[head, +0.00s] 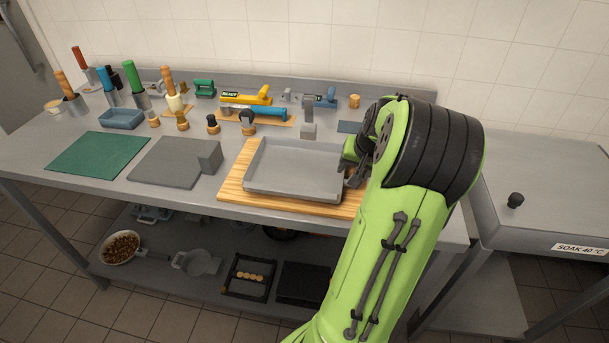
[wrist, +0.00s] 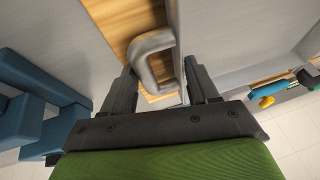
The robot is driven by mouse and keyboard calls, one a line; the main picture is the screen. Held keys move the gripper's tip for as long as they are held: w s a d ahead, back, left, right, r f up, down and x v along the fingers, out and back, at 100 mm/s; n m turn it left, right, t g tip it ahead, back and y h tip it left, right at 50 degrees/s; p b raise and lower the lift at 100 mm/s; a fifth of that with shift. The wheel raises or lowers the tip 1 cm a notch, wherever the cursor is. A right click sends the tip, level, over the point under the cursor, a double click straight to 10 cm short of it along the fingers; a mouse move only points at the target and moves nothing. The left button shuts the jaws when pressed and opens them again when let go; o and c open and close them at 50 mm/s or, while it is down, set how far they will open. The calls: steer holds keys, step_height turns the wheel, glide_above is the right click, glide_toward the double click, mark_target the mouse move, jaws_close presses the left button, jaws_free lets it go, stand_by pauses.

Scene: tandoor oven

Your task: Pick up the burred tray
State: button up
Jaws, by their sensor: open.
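The tray (head: 295,168) is a shallow grey rectangular pan lying flat on a wooden board (head: 232,187). No burr can be made out on it at this size. My gripper (head: 352,174) is at the tray's right end in the head view, partly hidden by my green arm. In the wrist view my gripper (wrist: 160,76) is open, with a grey loop handle (wrist: 152,50) between its two dark fingers. The handle looks to be on the tray's right end. I see gaps beside the fingers, and cannot tell whether either touches the handle.
Left of the board lie a grey plate with a grey block (head: 209,157) and a green mat (head: 100,154). Handled tools, a blue dish (head: 122,118) and a small upright grey block (head: 308,125) stand behind. A metal unit labelled "SOAK 40 °C" (head: 580,248) stands right.

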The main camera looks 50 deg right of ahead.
jaws_close()
steer(key=shift+w, duration=0.1)
stand_by(0.3)
step_height(320, 180, up, 10)
steer(key=p, duration=0.3)
steer(key=shift+p, duration=0.3)
step_height(320, 180, up, 4)
steer(key=p, duration=0.4)
